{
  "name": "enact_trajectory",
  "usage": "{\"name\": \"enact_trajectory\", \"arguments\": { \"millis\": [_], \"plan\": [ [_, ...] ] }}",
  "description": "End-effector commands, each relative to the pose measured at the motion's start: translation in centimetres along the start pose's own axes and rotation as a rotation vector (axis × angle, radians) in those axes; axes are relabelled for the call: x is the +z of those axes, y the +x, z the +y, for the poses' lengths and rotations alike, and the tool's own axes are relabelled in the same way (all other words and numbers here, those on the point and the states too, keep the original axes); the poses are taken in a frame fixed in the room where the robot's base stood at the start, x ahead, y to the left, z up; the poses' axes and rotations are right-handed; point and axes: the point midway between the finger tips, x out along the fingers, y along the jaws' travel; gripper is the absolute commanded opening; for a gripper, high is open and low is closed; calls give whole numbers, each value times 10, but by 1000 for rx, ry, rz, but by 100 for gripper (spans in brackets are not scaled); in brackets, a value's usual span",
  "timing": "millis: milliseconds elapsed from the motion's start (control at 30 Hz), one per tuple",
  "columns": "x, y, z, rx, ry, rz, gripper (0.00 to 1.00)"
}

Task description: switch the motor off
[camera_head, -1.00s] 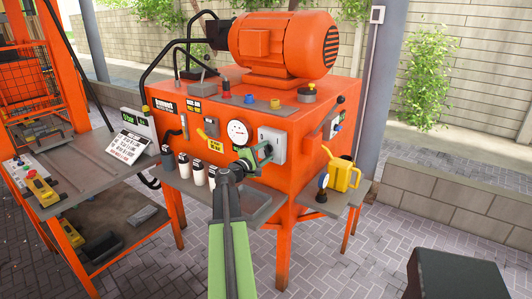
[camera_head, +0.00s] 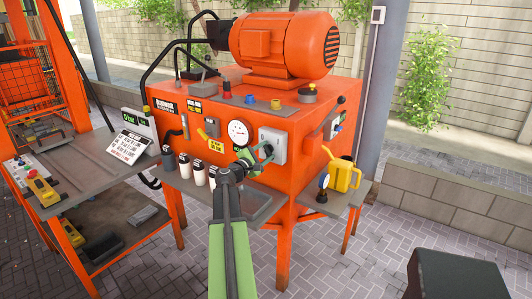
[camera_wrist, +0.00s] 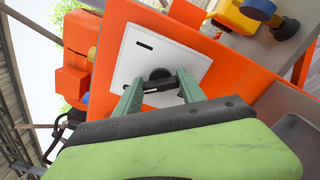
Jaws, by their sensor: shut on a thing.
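The orange machine (camera_head: 280,215) carries a large orange motor (camera_head: 290,45) on its top. A grey switch plate (camera_head: 280,142) is on its front face, and it fills the middle of the wrist view as a pale panel (camera_wrist: 140,50). A dark round knob (camera_wrist: 160,75) sits on this plate. My gripper (camera_head: 263,152) is at the plate, and in the wrist view its green fingers (camera_wrist: 158,86) are shut on the knob. The fingers hide part of the knob, so I cannot read its setting.
A round white gauge (camera_head: 238,133) is just left of the plate. Several white bottles (camera_head: 197,172) stand on the ledge below. A yellow can (camera_head: 343,173) stands on a side shelf at right. A side table (camera_head: 85,170) is at left.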

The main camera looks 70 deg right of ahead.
Motion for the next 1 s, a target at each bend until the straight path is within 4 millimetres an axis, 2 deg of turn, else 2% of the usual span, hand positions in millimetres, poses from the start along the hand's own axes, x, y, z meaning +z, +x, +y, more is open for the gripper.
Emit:
{"name": "enact_trajectory", "arguments": {
  "millis": [33,67,200,467,600,667,767,1000],
  "plan": [
    [0,-1,-3,-6,3,0,7],
    [0,-1,-3,-6,3,-1,50],
    [0,0,-2,-4,2,0,68],
    [0,0,-1,-2,2,-1,69],
    [1,-9,-1,-1,1,0,69],
    [2,-20,-2,-1,1,0,69],
    [2,-46,-2,0,1,2,69],
    [2,-115,-2,0,2,3,69]
  ]
}}
